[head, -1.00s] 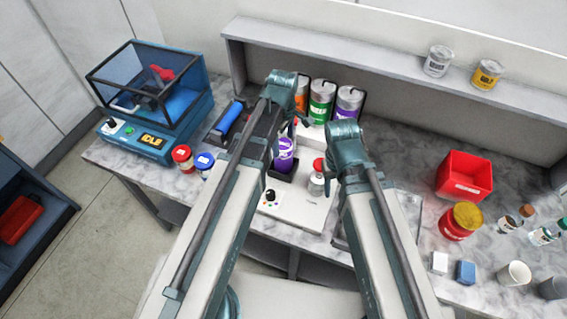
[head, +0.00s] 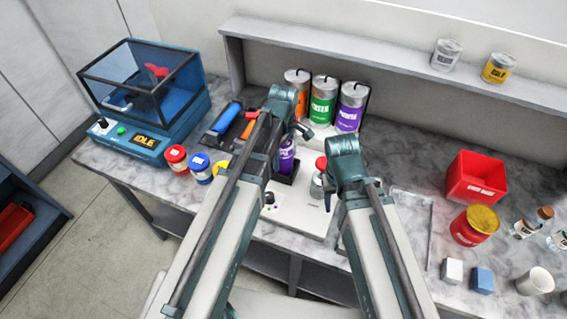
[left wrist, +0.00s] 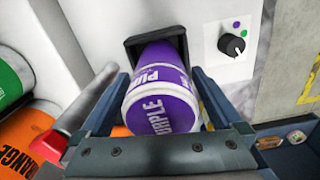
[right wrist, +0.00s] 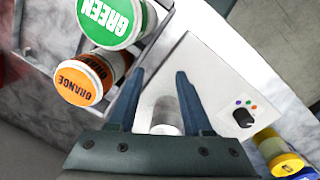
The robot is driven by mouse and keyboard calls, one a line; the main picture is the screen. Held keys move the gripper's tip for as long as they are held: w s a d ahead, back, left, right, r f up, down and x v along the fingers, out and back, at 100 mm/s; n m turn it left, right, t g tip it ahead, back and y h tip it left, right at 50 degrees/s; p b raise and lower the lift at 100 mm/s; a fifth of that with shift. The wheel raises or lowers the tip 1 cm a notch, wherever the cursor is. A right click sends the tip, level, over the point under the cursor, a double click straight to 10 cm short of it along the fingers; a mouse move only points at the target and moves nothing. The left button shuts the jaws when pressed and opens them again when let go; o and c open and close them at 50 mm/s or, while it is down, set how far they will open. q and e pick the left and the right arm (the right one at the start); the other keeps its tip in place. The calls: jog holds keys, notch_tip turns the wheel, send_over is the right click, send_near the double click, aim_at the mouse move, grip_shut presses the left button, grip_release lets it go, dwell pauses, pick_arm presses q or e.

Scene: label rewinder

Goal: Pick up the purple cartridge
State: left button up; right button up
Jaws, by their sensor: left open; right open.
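A purple cartridge (head: 287,157) with a white-lettered label sits in a black holder on the white unit, partly hidden by my left arm in the head view. In the left wrist view the purple cartridge (left wrist: 162,100) lies between the fingers of my left gripper (left wrist: 152,70), which is open. Whether the fingers touch it I cannot tell. Another purple-labelled can (head: 350,108) stands at the back beside a green can (head: 323,102) and an orange can (head: 297,90). My right gripper (right wrist: 160,73) is open, with a pale cylinder (right wrist: 167,113) showing between its fingers.
A blue machine with a clear cover (head: 145,85) is at left. A red bin (head: 474,180) and red jar (head: 474,226) are at right. A shelf (head: 390,65) runs along the back.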

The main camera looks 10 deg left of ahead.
pick_arm(q)
jog(key=shift+f, duration=0.1)
grip_shut()
dwell(0.5)
